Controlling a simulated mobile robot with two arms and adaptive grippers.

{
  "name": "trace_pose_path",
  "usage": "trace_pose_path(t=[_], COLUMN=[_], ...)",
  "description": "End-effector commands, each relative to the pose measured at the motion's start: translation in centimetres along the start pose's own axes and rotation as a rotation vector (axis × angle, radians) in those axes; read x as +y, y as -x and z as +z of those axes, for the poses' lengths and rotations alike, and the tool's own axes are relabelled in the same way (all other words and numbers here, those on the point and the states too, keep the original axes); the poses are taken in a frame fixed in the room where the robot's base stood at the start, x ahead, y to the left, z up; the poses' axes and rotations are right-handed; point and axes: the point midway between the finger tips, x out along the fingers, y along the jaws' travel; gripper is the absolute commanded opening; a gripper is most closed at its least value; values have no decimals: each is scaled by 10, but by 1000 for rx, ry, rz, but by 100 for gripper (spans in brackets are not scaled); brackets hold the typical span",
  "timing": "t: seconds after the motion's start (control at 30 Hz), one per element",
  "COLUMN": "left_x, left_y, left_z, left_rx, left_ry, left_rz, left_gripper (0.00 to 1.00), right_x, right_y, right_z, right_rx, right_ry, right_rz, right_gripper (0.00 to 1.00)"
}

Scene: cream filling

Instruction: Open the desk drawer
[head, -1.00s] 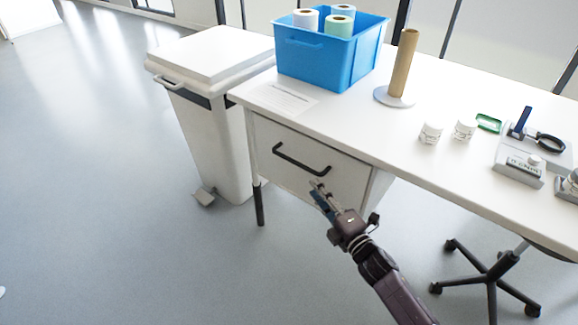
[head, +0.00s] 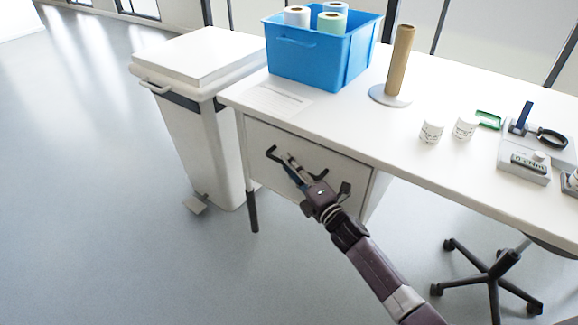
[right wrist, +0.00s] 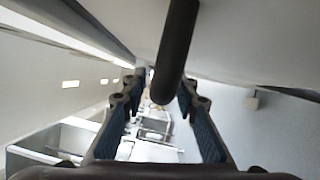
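The white desk drawer (head: 262,139) is in the head view at the desk's left end, and its front looks flush. Its black bar handle (head: 271,153) is partly hidden behind my right gripper (head: 291,166). In the right wrist view the dark handle bar (right wrist: 176,50) comes down from the top between the two blue-padded fingers of the right gripper (right wrist: 159,88). The fingers are apart, with visible space beside the bar. My left gripper is not in view.
On the desk top (head: 340,108) stand a blue bin (head: 311,60) with several rolls, a cardboard tube on a stand (head: 400,62), and white jars (head: 431,131). A white waste bin (head: 185,105) stands left of the desk. Floor in front is clear.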

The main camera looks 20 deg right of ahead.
Motion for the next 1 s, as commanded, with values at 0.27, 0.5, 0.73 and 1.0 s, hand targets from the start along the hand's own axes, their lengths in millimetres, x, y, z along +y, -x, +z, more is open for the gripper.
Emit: trace_pose_path(t=[0.27,0.5,0.73,1.0], left_x=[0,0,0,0], left_y=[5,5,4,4], left_z=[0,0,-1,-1], left_rx=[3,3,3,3], left_ry=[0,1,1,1], left_rz=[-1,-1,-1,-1], left_gripper=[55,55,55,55], right_x=[0,0,0,0], right_y=[-8,-8,-8,-7], right_z=[0,0,0,0], right_rx=[-1,0,0,0], right_ry=[0,0,0,0], right_rz=[-1,-1,-1,-1], right_gripper=[27,14,0,0])
